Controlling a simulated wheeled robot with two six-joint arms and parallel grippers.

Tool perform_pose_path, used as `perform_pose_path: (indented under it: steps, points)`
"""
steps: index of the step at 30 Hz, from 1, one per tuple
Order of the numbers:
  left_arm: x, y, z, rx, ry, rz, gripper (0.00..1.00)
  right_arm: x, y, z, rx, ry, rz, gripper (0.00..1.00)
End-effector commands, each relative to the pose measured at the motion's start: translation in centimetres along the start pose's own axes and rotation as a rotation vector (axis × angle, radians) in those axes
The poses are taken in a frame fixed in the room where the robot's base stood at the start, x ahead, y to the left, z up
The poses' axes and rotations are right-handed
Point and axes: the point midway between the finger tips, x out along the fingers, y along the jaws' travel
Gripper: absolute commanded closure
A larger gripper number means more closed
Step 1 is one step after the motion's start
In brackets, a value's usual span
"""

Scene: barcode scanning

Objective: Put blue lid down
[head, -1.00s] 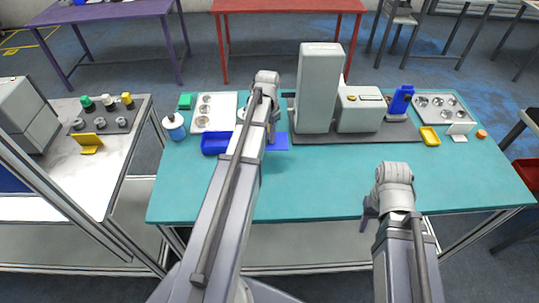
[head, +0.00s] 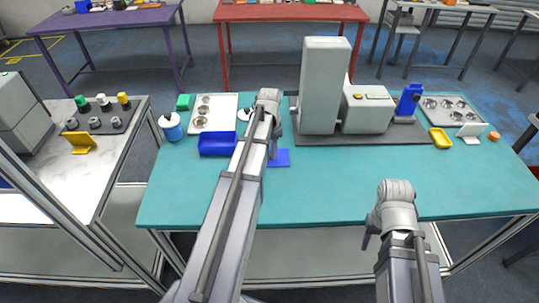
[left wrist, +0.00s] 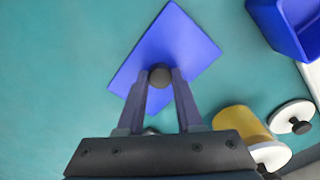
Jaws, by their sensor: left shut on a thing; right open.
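The blue lid (left wrist: 170,45) is a flat square plate with a dark round knob (left wrist: 160,76). My left gripper (left wrist: 160,80) is shut on the knob in the left wrist view. In the head view the lid (head: 280,158) shows just right of my left gripper (head: 268,128), over the teal table. Whether it touches the table I cannot tell. The open blue box (head: 216,146) stands left of the lid; it also shows in the left wrist view (left wrist: 285,28). My right gripper (head: 369,236) is open and empty near the table's front edge.
A grey machine (head: 322,88) stands behind and right of the lid. A white tray with round wells (head: 228,112) and a blue-and-white jar (head: 171,128) are at the back left. The table's front middle (head: 310,195) is clear.

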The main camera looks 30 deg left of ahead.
Motion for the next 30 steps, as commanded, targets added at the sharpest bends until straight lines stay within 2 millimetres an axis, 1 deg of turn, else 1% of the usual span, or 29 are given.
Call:
perform_pose_path:
  steps: [5,10,11,18,26,30]
  points:
    - [-0.17,0.0,0.0,0.0,0.0,0.0,1.0,-0.17,0.01,0.01,0.0,0.0,0.0,0.5]
    - [0.37,0.0,0.0,0.0,0.0,0.0,1.0,0.37,-0.04,-0.02,0.0,0.0,0.0,0.5]
    - [0.19,0.0,0.0,0.0,0.0,0.0,0.62,0.19,-0.02,-0.01,0.0,0.0,0.0,0.5]
    - [0.16,0.0,0.0,0.0,0.0,0.0,0.35,0.16,-0.02,-0.01,0.0,0.0,0.0,0.5]
    - [0.11,0.0,0.0,0.0,0.0,0.0,0.35,0.11,-0.01,-0.01,0.0,0.0,0.0,0.5]
    - [-0.3,0.0,0.0,0.0,0.0,0.0,0.35,-0.3,0.03,0.02,0.0,0.0,0.0,0.5]
